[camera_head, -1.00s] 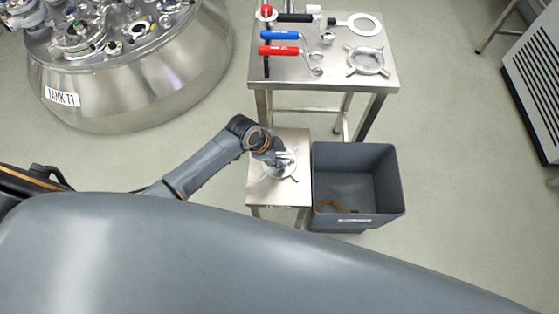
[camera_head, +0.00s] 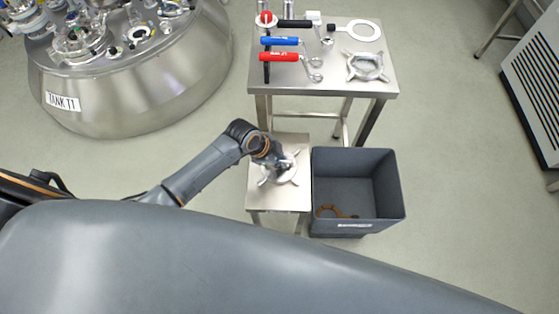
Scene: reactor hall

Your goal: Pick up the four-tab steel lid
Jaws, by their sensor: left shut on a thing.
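The four-tab steel lid (camera_head: 272,181) is at the small steel stand (camera_head: 293,199), with its tabs showing around my left gripper. My left gripper (camera_head: 284,165) is over the lid and shut on it, and it hides part of the lid's middle. I cannot tell whether the lid rests on the stand top or is just above it. My right gripper is not in view.
A grey bin (camera_head: 386,205) with a brown ring (camera_head: 328,211) stands right of the stand. A tank (camera_head: 150,90) is at left.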

